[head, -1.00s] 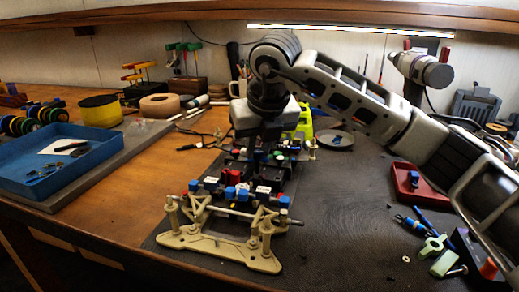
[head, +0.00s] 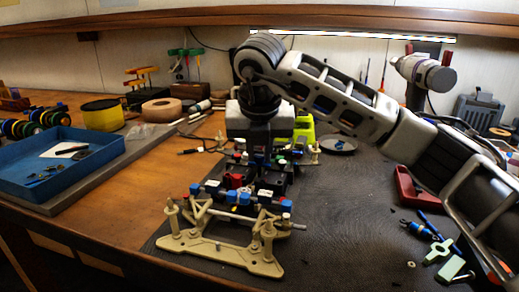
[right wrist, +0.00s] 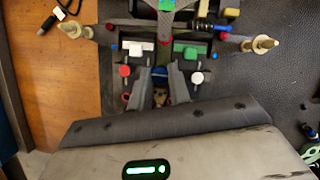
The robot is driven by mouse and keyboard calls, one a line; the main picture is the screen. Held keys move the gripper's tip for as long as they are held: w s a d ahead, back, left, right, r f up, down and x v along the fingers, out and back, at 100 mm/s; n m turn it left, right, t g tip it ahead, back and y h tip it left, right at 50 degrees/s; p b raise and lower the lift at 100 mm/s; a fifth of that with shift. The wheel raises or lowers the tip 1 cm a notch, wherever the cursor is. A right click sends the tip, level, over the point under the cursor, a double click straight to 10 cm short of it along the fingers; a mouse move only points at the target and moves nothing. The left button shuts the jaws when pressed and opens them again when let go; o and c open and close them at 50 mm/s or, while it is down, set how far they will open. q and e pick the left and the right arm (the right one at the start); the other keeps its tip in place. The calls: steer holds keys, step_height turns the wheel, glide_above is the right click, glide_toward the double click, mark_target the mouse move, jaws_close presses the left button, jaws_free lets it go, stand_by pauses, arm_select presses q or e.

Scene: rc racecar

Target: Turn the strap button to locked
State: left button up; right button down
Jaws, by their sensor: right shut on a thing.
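The RC car chassis (head: 222,248) stands on the dark mat, its beige front end toward me. My right gripper (head: 258,160) reaches down over the chassis's middle; its fingertips are hard to make out in the head view. In the right wrist view the right gripper (right wrist: 160,78) has its two fingers close about a small dark-blue part (right wrist: 160,72) on the chassis and is shut on it. I cannot tell for certain that this is the strap button, nor its setting. A red knob (right wrist: 125,71) and a white knob (right wrist: 197,78) flank the fingers. My left gripper is out of view.
A blue tray (head: 20,183) with small parts is at the left. A red tray (head: 402,188) and several loose tools, including a green one (head: 438,250), lie right of the chassis. The mat between the chassis and those tools is mostly clear.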

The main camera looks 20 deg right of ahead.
steer(key=c, duration=1.3)
jaws_free()
steer(key=shift+r, duration=0.1)
steer(key=p+v, duration=0.1)
steer(key=v, duration=1.4)
steer(key=shift+s+r+p, duration=0.25)
steer(key=shift+r+p, duration=0.1)
steer(key=shift+p, duration=0.05)
steer(key=shift+a, duration=0.1)
